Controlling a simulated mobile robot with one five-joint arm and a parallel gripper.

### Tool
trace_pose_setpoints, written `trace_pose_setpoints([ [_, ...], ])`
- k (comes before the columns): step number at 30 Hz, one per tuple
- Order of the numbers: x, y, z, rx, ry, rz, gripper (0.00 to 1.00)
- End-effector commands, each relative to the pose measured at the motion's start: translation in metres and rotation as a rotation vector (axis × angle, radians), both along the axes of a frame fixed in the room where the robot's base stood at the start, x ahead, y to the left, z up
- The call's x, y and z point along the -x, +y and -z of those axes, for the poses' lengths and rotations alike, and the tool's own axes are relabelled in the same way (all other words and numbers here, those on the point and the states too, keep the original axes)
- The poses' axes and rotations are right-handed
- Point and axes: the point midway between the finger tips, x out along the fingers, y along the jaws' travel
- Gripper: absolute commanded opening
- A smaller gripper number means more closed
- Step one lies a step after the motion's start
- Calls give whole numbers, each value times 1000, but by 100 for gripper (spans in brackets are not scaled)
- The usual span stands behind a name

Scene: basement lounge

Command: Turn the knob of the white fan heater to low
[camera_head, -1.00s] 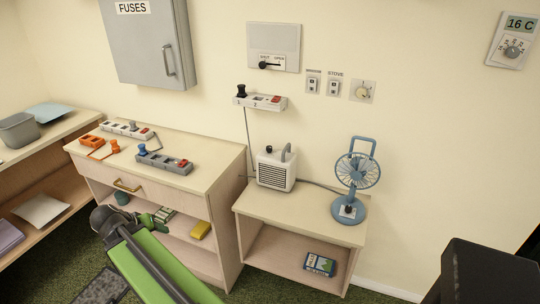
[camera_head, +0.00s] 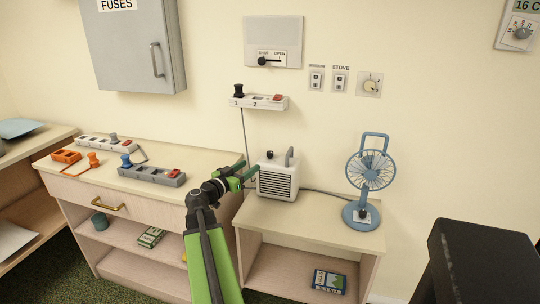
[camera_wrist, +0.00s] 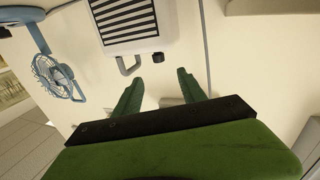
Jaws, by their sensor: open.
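The white fan heater (camera_head: 277,180) stands on the low side table (camera_head: 306,228), its slatted grille facing forward. A small dark knob (camera_head: 269,154) and a grey carry handle (camera_head: 290,156) are on its top. The wrist view shows the heater (camera_wrist: 124,24) upside down at the top, with the knob (camera_wrist: 158,57) and the handle. My gripper (camera_head: 249,169) is just left of the heater in the head view, green fingers apart. In the wrist view my gripper (camera_wrist: 159,82) is open and empty, the knob beyond the gap between its fingertips. The knob's markings are too small to read.
A blue desk fan (camera_head: 370,172) stands right of the heater. A power strip (camera_head: 259,101) is on the wall above, its cord hanging behind my gripper. The cabinet (camera_head: 187,203) at left carries more strips. A dark box (camera_head: 478,262) stands at front right.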

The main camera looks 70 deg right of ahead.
Motion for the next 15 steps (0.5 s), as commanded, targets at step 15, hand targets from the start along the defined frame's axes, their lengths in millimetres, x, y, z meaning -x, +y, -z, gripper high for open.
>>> trace_pose_setpoints([
  [15, 36, -122, 0, -1, 0, 8, 48],
])
